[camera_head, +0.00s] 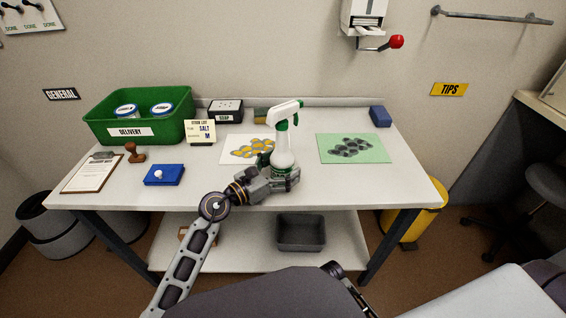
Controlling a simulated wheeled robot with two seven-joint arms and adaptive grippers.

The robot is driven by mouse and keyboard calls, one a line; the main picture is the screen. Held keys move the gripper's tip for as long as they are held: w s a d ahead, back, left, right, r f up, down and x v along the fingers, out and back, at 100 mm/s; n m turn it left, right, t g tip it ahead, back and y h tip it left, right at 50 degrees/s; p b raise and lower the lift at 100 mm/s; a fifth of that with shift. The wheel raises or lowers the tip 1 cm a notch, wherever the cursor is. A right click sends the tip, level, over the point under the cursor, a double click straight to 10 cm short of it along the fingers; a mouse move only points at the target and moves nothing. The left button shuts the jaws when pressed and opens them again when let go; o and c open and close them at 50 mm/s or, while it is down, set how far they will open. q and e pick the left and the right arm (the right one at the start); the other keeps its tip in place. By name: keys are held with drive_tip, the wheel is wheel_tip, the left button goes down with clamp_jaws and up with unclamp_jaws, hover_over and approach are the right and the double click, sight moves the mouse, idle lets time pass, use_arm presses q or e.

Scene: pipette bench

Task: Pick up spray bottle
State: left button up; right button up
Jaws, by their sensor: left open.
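The spray bottle (283,150) is white with a green label and a green nozzle and trigger. It stands upright near the middle of the white bench. My left gripper (278,172) is at the bottle's lower part, with its fingers on either side of the bottle's base. The gripper is open; I cannot tell whether a finger touches the bottle. The gripper hides part of the bottle's lower body. My right gripper does not show clearly.
A white sheet with yellow shapes (236,153) lies left of the bottle, a green sheet (374,148) right. A green delivery bin (169,127), a card (200,133), a blue pad (160,178), a stamp (135,153) and a clipboard (80,183) occupy the left. The front right is clear.

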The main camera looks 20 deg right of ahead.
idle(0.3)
use_arm(q)
drive_tip(key=shift+r, duration=0.1)
drive_tip(key=c, duration=1.6)
